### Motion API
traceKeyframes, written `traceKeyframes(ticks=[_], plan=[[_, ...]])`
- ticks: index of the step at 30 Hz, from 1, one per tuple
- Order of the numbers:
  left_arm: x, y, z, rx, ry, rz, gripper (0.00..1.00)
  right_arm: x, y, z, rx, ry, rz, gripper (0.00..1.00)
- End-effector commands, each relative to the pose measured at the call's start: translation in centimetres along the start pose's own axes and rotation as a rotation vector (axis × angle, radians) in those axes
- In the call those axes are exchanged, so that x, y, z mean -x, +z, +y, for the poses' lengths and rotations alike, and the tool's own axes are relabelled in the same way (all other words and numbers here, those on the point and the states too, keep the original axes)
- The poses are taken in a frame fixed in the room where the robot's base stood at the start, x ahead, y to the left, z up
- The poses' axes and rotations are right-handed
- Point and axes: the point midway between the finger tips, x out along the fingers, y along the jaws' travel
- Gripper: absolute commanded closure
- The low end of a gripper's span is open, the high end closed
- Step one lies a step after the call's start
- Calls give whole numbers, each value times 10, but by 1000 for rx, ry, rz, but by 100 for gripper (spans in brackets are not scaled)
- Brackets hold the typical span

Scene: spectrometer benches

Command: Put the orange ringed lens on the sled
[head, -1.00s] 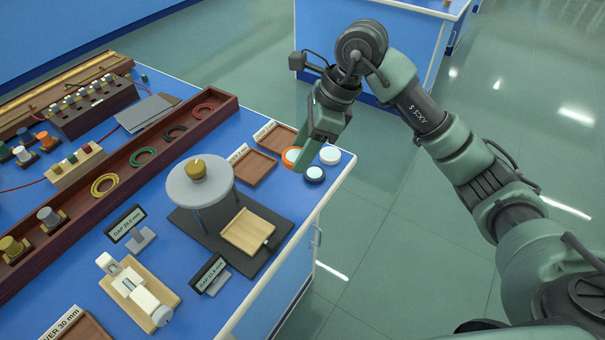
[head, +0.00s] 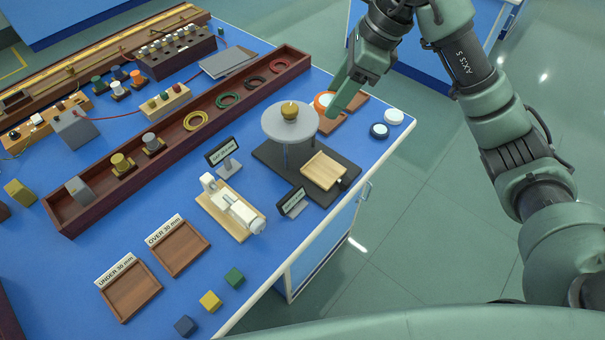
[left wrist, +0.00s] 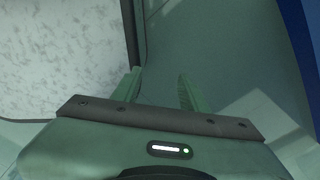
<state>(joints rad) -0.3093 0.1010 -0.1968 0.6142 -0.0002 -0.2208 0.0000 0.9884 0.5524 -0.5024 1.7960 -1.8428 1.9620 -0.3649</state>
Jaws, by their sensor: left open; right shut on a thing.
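The orange ringed lens (head: 322,99) is in my right gripper (head: 331,105) in the head view, shut on its rim. It appears held above the bench, in front of the small brown trays and close to the round grey table's right edge. The sled seems to be the light wooden square plate (head: 322,170) with a small knob, on a dark base board (head: 276,157); its top is bare. The lens is beyond it, up the picture. My left gripper (left wrist: 158,90) shows only in the left wrist view, open with nothing between its fingers.
A round grey table (head: 274,128) bearing a brass piece stands on the same dark board, beside the plate. Sign stands (head: 293,202) are near it. A white-topped lens (head: 394,116) and a dark-ringed lens (head: 379,130) lie near the bench's right edge. A wooden-based instrument (head: 229,210) stands left.

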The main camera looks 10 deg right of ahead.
Motion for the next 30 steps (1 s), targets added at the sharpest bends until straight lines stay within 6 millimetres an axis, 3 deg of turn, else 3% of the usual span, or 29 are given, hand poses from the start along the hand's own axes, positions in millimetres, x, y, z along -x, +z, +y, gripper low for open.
traceKeyframes(ticks=[5,12,18,24,30], plan=[[6,3,2,3,2,-6,56,-24,-10,1,-4,5,2,91],[14,-27,26,7,31,36,56,-83,-35,2,-5,7,2,91],[20,-28,21,4,25,38,56,-126,-52,1,-5,4,1,91],[21,-15,11,3,14,19,56,-144,-60,0,-1,0,0,91],[24,-13,11,4,14,15,56,-164,-68,1,-4,4,1,91]])
